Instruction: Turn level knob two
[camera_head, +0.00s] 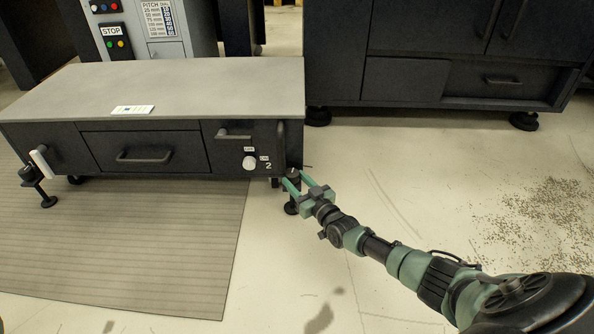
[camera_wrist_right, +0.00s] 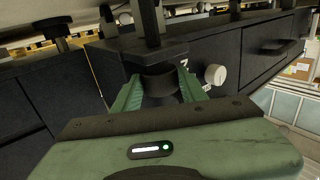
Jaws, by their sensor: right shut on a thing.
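Level knob two (camera_head: 293,173) is a dark round knob on the levelling foot at the right front corner of the low dark cabinet (camera_head: 190,92), beside a white "2". In the right wrist view the knob (camera_wrist_right: 160,84) sits between the two green fingers, under a dark vertical post. My right gripper (camera_head: 296,184) comes in from the right and is shut on the knob. Its fingers reach along both sides of it. The knob is partly hidden by the fingers in the head view. My left gripper does not show.
A white round knob (camera_head: 249,163) and a dark handle (camera_head: 234,135) are on the cabinet front, left of the gripper. Another levelling foot (camera_head: 36,186) stands at the left corner. A ribbed mat (camera_head: 130,250) lies in front. Open floor with scattered chips (camera_head: 550,215) is at right.

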